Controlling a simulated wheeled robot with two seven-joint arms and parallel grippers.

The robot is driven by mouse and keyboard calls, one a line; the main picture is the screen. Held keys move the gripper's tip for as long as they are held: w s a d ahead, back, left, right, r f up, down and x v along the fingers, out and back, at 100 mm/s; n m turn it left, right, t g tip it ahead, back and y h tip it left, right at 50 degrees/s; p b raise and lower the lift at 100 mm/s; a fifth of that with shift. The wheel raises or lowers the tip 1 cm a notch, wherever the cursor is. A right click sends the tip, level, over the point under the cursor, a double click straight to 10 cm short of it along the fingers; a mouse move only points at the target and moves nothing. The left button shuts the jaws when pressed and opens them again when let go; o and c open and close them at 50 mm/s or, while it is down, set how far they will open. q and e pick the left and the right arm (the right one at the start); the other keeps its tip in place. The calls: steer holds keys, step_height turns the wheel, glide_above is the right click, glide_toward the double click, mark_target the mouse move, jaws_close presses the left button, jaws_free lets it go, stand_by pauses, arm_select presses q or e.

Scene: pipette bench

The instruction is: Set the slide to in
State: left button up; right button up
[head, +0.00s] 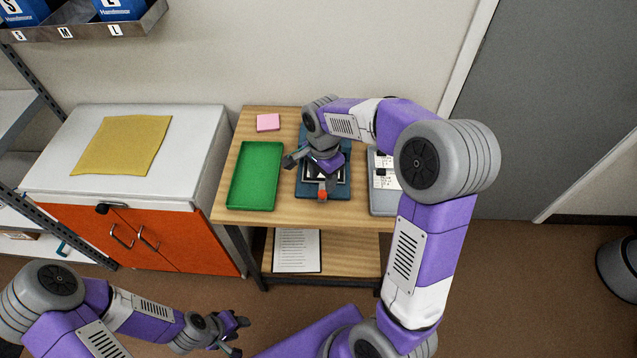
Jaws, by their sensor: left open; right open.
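A blue device (304,188) with a dark framed top lies on the wooden table, between the green tray and a grey-white panel. A small red-orange piece (322,195) shows at its front edge; it looks like the handle of the slide. How far in or out the slide sits is hidden by my arm. My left gripper (240,338) is open and empty, in front of the table.
The green tray (256,176) is empty, with a pink pad (268,122) behind it. The grey-white panel (383,197) is partly hidden by my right arm. A clipboard (297,251) lies on the lower shelf. A white cabinet (60,178) with a yellow cloth (122,145) stands left.

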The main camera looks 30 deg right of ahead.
mark_target(323, 193)
step_height(323, 193, down, 5)
steer(key=shift+s+f+b, duration=0.15)
steer(key=shift+b, duration=0.5)
jaws_close()
